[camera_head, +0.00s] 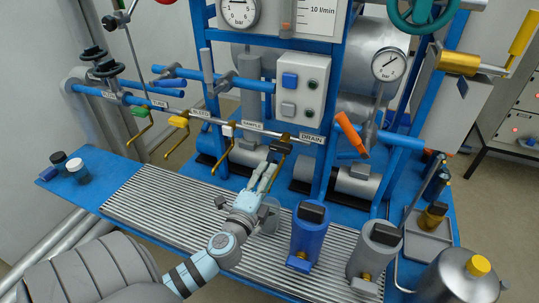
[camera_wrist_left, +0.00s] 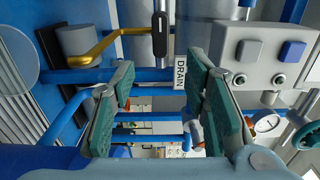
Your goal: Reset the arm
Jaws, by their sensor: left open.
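My right gripper is not in view.
A blue vessel (camera_head: 309,238) and a grey vessel (camera_head: 375,254) stand right of my arm. A grey control box (camera_head: 302,88) is above, a gauge (camera_head: 389,64) at upper right. Several valves line the pipe at left. The ribbed tray (camera_head: 150,200) is clear at left.

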